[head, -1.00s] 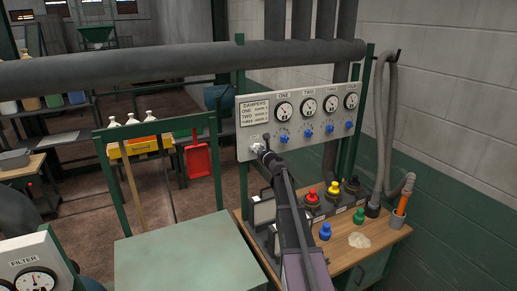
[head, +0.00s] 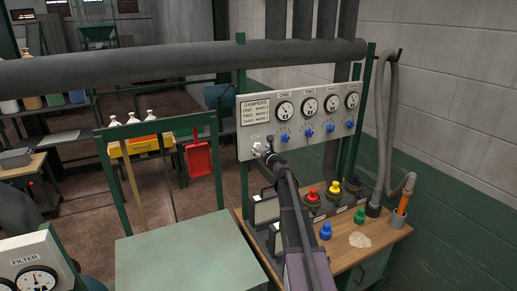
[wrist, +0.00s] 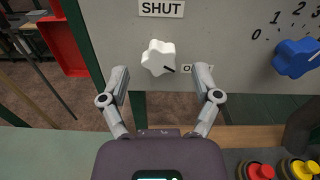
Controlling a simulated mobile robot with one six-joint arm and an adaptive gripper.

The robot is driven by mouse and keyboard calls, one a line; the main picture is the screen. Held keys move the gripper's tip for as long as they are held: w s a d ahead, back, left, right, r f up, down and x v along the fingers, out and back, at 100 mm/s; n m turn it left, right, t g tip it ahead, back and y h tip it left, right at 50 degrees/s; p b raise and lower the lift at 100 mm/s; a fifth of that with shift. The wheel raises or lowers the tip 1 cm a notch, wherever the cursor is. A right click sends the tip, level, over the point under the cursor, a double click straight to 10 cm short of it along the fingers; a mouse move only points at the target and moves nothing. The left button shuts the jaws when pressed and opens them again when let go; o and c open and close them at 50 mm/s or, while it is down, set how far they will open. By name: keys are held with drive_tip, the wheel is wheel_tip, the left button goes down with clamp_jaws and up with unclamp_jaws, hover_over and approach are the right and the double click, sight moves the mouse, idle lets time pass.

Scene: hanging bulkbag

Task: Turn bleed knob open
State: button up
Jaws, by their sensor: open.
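The white star-shaped bleed knob (wrist: 158,57) is on the grey panel in the wrist view. Its dark pointer line points to the lower right, toward a label starting with "O" that is partly hidden by my right finger. A "SHUT" label (wrist: 161,8) sits above the knob. My gripper (wrist: 162,74) is open, with one finger to each side of and below the knob, and nothing between them. In the head view the knob (head: 257,149) shows small at the panel's lower left, with my gripper (head: 268,155) just beside it.
Blue damper knobs (head: 309,133) and round gauges (head: 309,105) line the panel to the right. Red, yellow and black knobs (head: 333,188) stand on the wooden bench below. A green-grey table (head: 172,250) lies to the left. A thick pipe (head: 180,65) crosses above.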

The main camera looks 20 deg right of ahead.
drive_tip(key=s, duration=0.9)
drive_tip(key=shift+s+d, duration=0.15)
drive_tip(key=shift+s, duration=0.1)
drive_tip(key=s+a+f+n+g+y+b, duration=0.1)
drive_tip(key=s+a+f+n+g+y, duration=0.15)
drive_tip(key=a+f+n, duration=0.4)
drive_tip(key=s+a+f+n+g+y+b, duration=0.1)
drive_tip(key=s+a+f+n+g, duration=0.25)
drive_tip(key=a+n, duration=0.45)
drive_tip(key=s+a+f+n+g+y+b, duration=0.1)
drive_tip(key=s+a+f+n+g+y, duration=0.2)
drive_tip(key=a+n, duration=0.45)
drive_tip(key=s+a+f+n+g+h+b, duration=0.1)
drive_tip(key=s+a+f+n+g+h, duration=0.1)
drive_tip(key=s+f+n, duration=0.4)
drive_tip(key=s+a+f+n+g+h+b, duration=0.2)
drive_tip(key=s+f+n+g+h, duration=0.3)
drive_tip(key=s, duration=0.9)
drive_tip(key=shift+s+a+f+n+g, duration=0.2)
drive_tip(key=shift+a+f+n+g, duration=0.35)
drive_tip(key=shift+n+g, duration=0.35)
drive_tip(key=shift+r, duration=0.1)
